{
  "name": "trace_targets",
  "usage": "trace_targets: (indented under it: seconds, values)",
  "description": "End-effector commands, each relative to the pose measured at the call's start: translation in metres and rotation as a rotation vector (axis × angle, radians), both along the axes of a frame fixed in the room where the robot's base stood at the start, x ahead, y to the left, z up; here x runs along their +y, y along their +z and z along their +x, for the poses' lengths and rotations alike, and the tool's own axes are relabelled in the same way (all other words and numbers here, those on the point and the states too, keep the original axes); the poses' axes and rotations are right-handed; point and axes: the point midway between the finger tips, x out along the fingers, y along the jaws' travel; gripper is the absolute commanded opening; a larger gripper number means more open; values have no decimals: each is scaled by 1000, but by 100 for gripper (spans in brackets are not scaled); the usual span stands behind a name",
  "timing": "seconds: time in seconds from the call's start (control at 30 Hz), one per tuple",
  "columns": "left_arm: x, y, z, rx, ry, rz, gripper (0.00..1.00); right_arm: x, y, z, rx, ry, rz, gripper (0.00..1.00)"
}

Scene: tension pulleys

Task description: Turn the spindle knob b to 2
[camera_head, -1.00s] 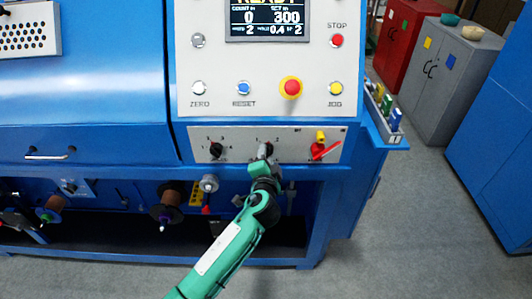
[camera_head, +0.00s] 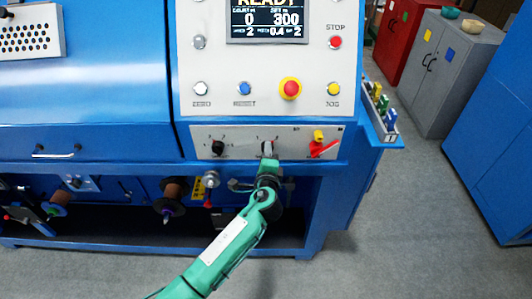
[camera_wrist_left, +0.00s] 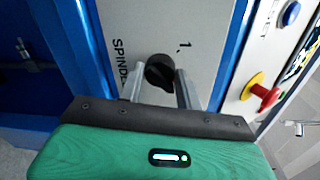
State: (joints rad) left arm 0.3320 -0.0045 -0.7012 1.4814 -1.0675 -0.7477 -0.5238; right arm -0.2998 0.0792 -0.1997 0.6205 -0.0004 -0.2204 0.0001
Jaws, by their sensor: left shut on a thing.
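The spindle knob b is a small black knob (camera_wrist_left: 160,71) on the grey lower panel. In the left wrist view the panel beside it carries a "1" mark and partly visible "SPINDL" lettering. My left gripper (camera_wrist_left: 158,84) is shut on this knob, one metal finger on each side of it. In the head view my left gripper (camera_head: 268,155) reaches up from below to the middle of the panel and covers most of the knob. The knob's exact pointing is hard to read. My right gripper is not in view.
A second black knob (camera_head: 218,148) sits to the left on the same panel, and a red switch handle (camera_head: 322,149) to the right. Above are a red emergency button (camera_head: 290,88) and several push buttons. Spools (camera_head: 172,198) hang below left. The floor at right is clear.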

Motion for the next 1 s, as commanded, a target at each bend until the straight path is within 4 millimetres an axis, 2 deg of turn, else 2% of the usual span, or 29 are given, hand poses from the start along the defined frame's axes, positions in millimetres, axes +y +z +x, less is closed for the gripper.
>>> trace_targets:
  seconds: [0.47, 0.5, 0.6, 0.87, 1.0]
  values:
    - [-3, 0, -1, -1, -6, 17, 12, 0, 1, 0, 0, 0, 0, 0]
    - [-3, 0, -1, -1, -6, 17, 39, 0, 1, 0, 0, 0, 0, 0]
    - [-2, 0, -1, -1, -5, 16, 56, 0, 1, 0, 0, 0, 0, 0]
    - [-1, 0, -1, 0, -2, 15, 56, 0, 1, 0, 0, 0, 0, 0]
    - [-1, -1, -8, 0, -2, 15, 56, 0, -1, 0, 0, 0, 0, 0]
